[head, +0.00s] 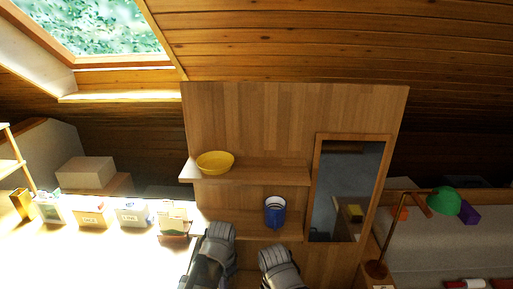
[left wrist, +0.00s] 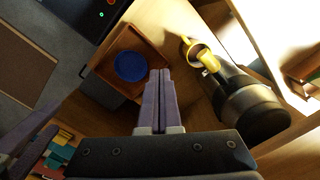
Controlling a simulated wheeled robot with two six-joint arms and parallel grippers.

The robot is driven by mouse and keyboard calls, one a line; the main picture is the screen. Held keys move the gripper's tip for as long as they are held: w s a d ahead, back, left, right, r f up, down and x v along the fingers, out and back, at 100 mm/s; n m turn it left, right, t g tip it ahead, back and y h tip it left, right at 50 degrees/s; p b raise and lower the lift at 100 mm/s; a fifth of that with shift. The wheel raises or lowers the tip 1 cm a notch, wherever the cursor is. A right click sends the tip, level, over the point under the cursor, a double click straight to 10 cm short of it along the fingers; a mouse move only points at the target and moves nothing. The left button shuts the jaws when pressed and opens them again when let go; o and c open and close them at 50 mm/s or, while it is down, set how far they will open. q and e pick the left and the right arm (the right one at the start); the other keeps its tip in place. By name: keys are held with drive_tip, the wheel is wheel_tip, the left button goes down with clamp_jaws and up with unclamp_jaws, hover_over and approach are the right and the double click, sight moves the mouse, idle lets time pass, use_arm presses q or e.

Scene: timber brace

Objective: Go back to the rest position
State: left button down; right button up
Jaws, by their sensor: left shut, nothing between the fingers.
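My left gripper (left wrist: 160,78) shows in the left wrist view, its two fingers pressed together with nothing between them. In that view it points toward a brown open box or tray (left wrist: 104,72) with a round blue thing (left wrist: 131,66) in it, and appears apart from both. In the head view, parts of both my arms reach up from the bottom edge in front of the shelf unit. Their fingers do not show there.
A yellow bowl (head: 215,162) stands on the upper shelf (head: 262,172) and a blue cup (head: 275,212) on the lower one. A mirror (head: 345,190) is at right. A green-shaded lamp (head: 445,201) stands farther right. Labelled boxes (head: 91,212) line the left. A yellow item (left wrist: 203,55) lies beside a dark cylinder (left wrist: 250,105).

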use_arm(q)
drive_tip(key=s+d+n, duration=0.4)
drive_tip(key=s, duration=0.3)
drive_tip(key=shift+s+d+n+y, duration=0.2)
drive_tip(key=shift+s+n+y, duration=0.1)
drive_tip(key=shift+s, duration=0.05)
idle(0.4)
